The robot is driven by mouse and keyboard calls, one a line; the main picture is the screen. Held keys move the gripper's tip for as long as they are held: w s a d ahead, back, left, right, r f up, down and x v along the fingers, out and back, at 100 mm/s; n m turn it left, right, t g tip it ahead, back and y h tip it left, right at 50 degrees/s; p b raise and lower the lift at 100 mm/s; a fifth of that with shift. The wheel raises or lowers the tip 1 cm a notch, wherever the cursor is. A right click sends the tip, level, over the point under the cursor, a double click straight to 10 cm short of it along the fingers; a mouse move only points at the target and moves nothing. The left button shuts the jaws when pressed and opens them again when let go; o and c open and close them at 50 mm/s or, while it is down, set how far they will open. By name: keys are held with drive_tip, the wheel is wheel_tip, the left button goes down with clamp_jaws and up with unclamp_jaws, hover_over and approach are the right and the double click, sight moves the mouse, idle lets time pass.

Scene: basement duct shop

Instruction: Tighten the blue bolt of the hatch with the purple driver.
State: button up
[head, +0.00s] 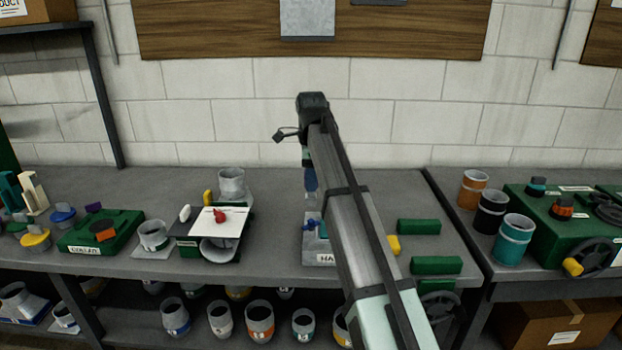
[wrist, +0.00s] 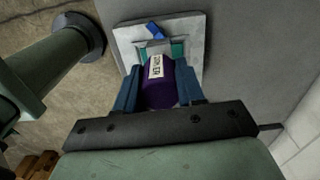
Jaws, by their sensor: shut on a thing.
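My gripper (head: 311,188) points down over the grey hatch (head: 313,230), which carries a label partly hidden by my arm. In the wrist view its blue fingers are shut on the purple driver (wrist: 160,91), which bears a white label. The driver is held between the fingers, and its tip is hidden. The hatch (wrist: 192,28) lies beyond the fingers in the wrist view. The blue bolt (wrist: 153,30) shows on it just past the driver, and it also shows in the head view (head: 308,224). I cannot tell whether the driver touches the bolt.
A white board (head: 214,226) with a red object stands left of the hatch. Green blocks (head: 418,226) lie to its right. Orange, black and teal cups (head: 514,240) and a green machine with a handwheel (head: 590,255) stand farther right. Bench between board and hatch is clear.

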sight(311, 196)
drive_tip(key=n, duration=0.6)
drive_tip(key=shift+f+n, duration=0.1)
drive_tip(key=shift+n, duration=0.2)
drive_tip(key=shift+f, duration=2.45)
drive_tip(key=shift+f, duration=0.9)
